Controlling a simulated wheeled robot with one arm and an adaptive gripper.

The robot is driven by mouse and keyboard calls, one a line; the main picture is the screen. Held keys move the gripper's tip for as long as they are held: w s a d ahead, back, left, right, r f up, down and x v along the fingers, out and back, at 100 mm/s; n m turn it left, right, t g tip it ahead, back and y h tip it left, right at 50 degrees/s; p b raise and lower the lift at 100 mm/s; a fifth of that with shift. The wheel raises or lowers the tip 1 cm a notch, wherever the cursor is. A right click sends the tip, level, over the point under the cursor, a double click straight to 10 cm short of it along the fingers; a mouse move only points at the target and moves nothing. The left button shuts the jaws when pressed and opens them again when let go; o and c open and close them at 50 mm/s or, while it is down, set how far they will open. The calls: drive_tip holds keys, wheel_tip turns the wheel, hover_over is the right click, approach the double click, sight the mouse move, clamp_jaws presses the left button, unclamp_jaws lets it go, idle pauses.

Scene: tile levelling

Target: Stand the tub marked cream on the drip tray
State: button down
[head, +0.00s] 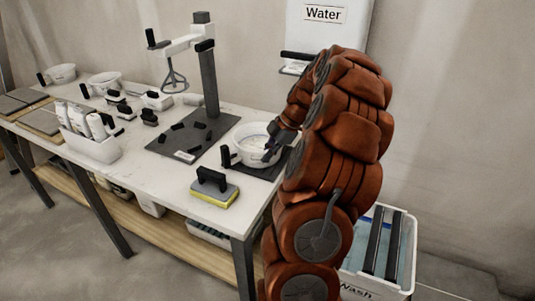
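A white tub (247,153) with a dark handle on its left stands upright at the right end of the bench. Marks on its side are too small to read, so I cannot tell if it is the one marked cream. It stands on a dark flat plate (262,173), which may be the drip tray. My gripper (268,153) is at the tub's right rim, fingers pointing down; whether they are closed on the rim is unclear. Two more white tubs, one in the middle left (104,80) and one at the far left (62,72), have unreadable marks.
A mixer stand (209,85) rises from a dark mat (165,147) with small dark pieces. A yellow-edged sponge float (214,190) lies near the front edge. A white caddy (92,147) holds bottles. A Water dispenser (325,30) hangs behind; a Wash bin (378,252) stands right.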

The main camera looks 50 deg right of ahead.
drive_tip(key=shift+f+b, duration=0.15)
drive_tip(key=shift+b, duration=0.15)
drive_tip(key=c, duration=1.3)
unclamp_jaws()
drive_tip(key=shift+r+p, duration=0.25)
drive_tip(key=shift+p, duration=0.1)
drive_tip(key=shift+b+v, duration=0.5)
drive_tip(key=shift+v, duration=3.15)
